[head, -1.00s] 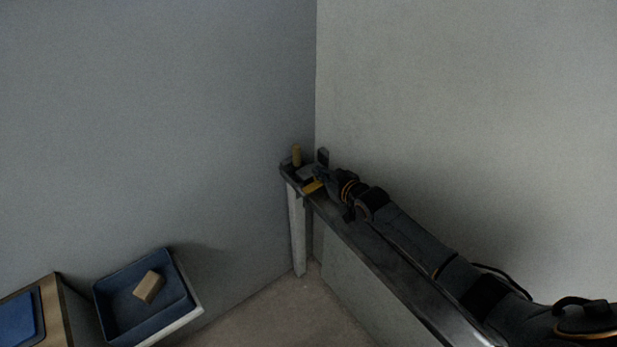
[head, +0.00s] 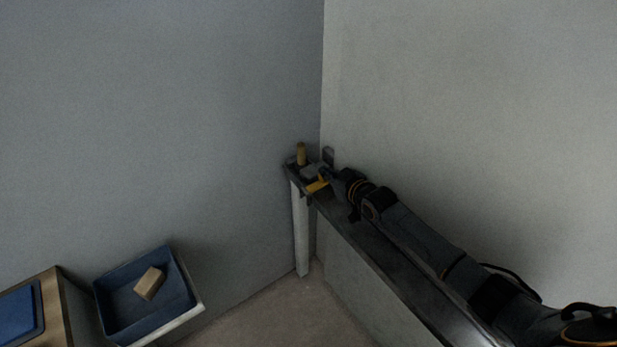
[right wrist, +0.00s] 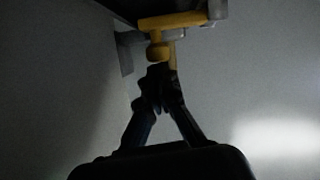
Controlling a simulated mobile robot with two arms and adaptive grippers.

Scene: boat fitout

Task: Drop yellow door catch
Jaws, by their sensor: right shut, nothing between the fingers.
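A yellow piece, likely the door catch (head: 318,186), lies at the far end of the narrow dark shelf (head: 352,233), near the wall corner. In the right wrist view, a yellow bar (right wrist: 170,21) with a rounded knob shows just beyond my fingertips. My right gripper (head: 326,173) is at that end of the shelf, close beside the yellow piece. In the right wrist view my right gripper (right wrist: 160,80) has its fingertips together with nothing between them. The dim light hides whether they touch the yellow part. My left gripper is not in view.
At lower left are a blue-lined tray (head: 115,285) holding a tan block (head: 149,283) and a wooden surface (head: 55,305) with a blue pad. Walls close in behind the shelf.

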